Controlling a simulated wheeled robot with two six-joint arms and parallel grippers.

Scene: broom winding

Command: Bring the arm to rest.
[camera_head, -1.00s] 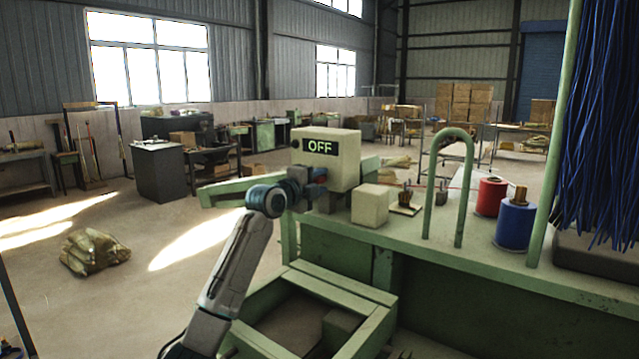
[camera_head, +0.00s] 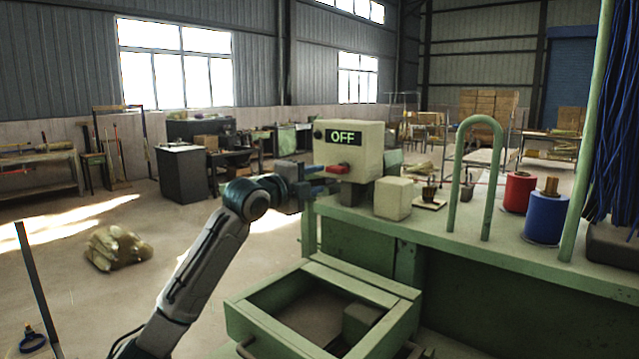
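My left arm comes in from the lower left. My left gripper (camera_head: 314,180) is beside the pale control box (camera_head: 362,144), just left of a red lever or handle (camera_head: 338,168) on its front. The box's display (camera_head: 343,136) reads OFF in green letters. The fingertips are small and dark, so I cannot tell whether they are open or shut, or whether they touch the red part. My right gripper is not in view.
The green machine bench (camera_head: 480,245) fills the right, with a cream block (camera_head: 393,198), a green hoop (camera_head: 489,180), a red spool (camera_head: 518,191) and a blue spool (camera_head: 545,217). A sack (camera_head: 117,247) lies on open floor at left.

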